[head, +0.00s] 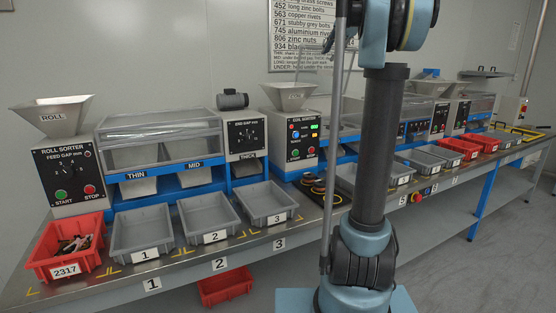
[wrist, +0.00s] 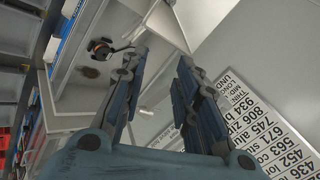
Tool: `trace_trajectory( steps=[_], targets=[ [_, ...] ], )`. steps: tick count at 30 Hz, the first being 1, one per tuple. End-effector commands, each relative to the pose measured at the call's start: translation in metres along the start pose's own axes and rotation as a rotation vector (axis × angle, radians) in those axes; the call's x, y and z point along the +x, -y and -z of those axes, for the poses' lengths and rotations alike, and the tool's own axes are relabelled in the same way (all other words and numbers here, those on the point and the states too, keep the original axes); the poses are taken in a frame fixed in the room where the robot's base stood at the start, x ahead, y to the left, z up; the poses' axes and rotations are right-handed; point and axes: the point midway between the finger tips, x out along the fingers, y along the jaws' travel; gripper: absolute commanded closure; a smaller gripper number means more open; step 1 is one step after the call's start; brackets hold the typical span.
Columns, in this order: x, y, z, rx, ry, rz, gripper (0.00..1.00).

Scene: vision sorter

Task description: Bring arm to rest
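My arm stands upright in the head view, right of centre, in front of the bench. Its upper end runs out of the top of the picture, so my gripper does not show there. In the wrist view my gripper (wrist: 158,90) has its two dark blue fingers apart, with nothing between them. Beyond the fingers are a pale wall and a lettered sign, seen tilted. The gripper touches nothing that I can see.
A long bench (head: 130,287) carries a roll sorter (head: 68,178), a red bin (head: 88,262) labelled 2317 with small parts inside, and grey trays 1 (head: 146,254), 2 (head: 214,237) and 3 (head: 270,219). A red bin (head: 226,287) sits below. Floor at right (head: 520,240) is clear.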

Motion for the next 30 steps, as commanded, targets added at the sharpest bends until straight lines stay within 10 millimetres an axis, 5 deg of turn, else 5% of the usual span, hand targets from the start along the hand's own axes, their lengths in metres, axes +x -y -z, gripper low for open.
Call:
trace_trajectory(
  steps=[14,30],
  targets=[
    [0.049,-0.127,-0.167,-0.249,0.085,-0.163,0.71],
    [0.123,-0.326,-0.351,-0.517,0.185,-0.347,0.71]
  ],
)
